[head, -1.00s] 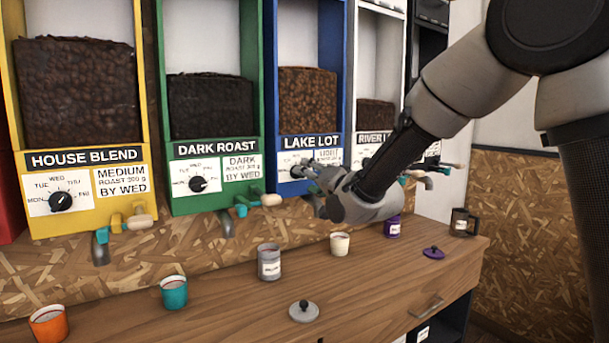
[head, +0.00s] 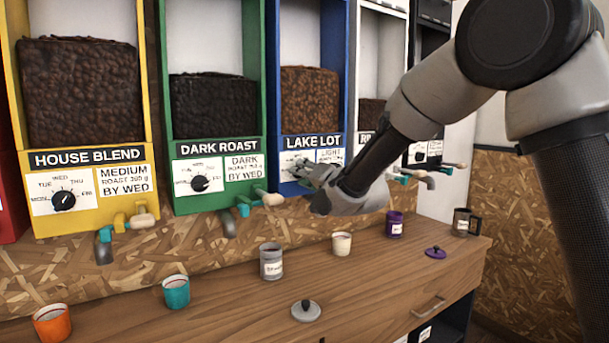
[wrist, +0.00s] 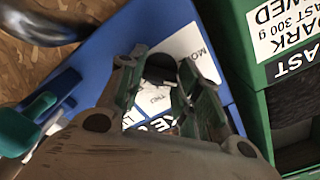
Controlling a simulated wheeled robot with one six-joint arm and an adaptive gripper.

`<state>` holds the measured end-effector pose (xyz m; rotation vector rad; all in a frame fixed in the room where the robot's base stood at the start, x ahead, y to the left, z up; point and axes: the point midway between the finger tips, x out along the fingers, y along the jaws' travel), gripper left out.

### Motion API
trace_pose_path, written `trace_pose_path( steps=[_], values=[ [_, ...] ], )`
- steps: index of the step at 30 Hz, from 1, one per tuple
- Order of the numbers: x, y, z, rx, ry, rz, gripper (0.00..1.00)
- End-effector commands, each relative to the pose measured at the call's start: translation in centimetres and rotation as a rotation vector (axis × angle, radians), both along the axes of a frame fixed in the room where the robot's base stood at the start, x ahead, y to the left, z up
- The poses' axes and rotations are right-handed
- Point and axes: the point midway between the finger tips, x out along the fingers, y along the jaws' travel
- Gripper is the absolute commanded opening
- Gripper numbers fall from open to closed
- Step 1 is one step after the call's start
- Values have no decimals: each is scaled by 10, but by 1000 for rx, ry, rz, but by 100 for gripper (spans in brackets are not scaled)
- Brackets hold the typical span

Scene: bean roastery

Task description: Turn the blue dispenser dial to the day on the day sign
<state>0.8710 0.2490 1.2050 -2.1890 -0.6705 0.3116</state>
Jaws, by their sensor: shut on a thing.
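The blue dispenser (head: 342,60), labelled LAKE LOT, stands between the green and white ones. Its white dial plate (head: 288,160) is mostly covered by my gripper (head: 312,172) in the head view, and the dial is hidden there. In the wrist view, the black dial (wrist: 160,68) sits between the two fingers of my gripper (wrist: 160,76), which is shut on it. Parts of the letters MO and THU show on the plate around it. The pointer's direction cannot be made out. No separate day sign is visible.
The yellow (head: 92,220) and green (head: 185,203) dispensers have their own dials and taps to the left. Below, the wooden counter (head: 225,315) carries several cups, a grey lid (head: 306,311) and a purple lid (head: 435,252). A teal tap (wrist: 20,130) is close to my gripper in the wrist view.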

Motion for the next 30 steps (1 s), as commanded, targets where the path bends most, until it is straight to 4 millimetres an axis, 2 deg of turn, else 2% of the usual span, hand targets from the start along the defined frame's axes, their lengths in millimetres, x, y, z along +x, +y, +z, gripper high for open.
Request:
trace_pose_path(
  steps=[11,30],
  values=[
    [0,0,-1,-99,-65,0,10],
    [0,0,-1,-491,-329,0,10]
  ],
)
